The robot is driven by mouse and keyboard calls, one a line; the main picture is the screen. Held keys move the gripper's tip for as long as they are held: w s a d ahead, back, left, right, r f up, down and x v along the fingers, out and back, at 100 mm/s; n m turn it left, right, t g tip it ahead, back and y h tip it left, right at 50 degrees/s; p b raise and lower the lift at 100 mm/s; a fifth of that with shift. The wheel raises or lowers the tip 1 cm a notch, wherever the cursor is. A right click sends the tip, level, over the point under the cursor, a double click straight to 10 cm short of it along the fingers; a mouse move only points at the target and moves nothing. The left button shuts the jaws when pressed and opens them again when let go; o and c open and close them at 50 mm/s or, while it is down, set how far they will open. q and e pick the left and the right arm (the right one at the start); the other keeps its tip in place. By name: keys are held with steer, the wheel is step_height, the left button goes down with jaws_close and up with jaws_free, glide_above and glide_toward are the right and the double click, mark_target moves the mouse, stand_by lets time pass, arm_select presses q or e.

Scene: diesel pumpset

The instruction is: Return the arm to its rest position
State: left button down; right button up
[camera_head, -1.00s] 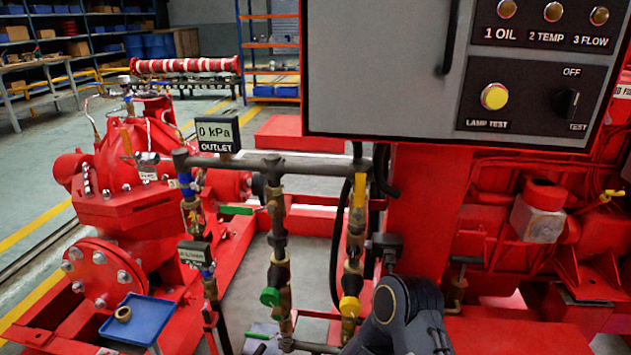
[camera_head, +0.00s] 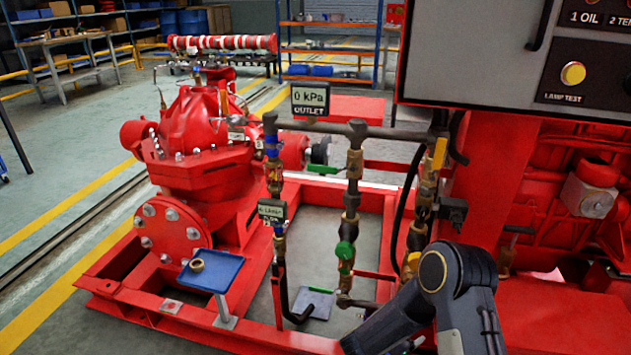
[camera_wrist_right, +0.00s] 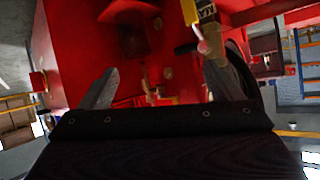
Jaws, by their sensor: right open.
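My right arm (camera_head: 445,285) comes in at the lower right of the head view, bent in front of the pipework. Its gripper is hard to make out there. In the right wrist view my right gripper (camera_wrist_right: 168,72) is open, its two grey fingers apart with nothing clearly held. A pipe with a yellow valve handle (camera_wrist_right: 190,12) shows close to the right-hand finger; I cannot tell whether they touch. The yellow-handled valve (camera_head: 439,153) stands upright left of the control panel in the head view. My left gripper is not in view.
The control panel (camera_head: 480,50) overhangs at upper right. Pipes with a green-handled valve (camera_head: 345,250) and an outlet gauge (camera_head: 310,99) stand left of my arm. A blue tray (camera_head: 228,273) holding a brass ring (camera_head: 197,265) is farther left. Open floor lies at far left.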

step_height(320, 180, up, 17)
steer(key=w+a+n+t+y, duration=0.2)
steer(key=w+t+y, duration=0.1)
steer(key=y, duration=0.4)
steer(key=s+a+r+n+y, duration=0.25)
steer(key=s+r+y, duration=0.25)
steer(key=s+r, duration=0.4)
steer(key=s+d+n+g+y, duration=0.15)
steer(key=s+n+g, duration=0.4)
steer(key=s, duration=1.85)
step_height(320, 180, up, 30)
steer(key=p, duration=3)
steer(key=shift+s+d+f, duration=0.2)
steer(key=shift+s+d, duration=0.05)
steer(key=shift+d, duration=0.05)
steer(key=shift+h, duration=0.25)
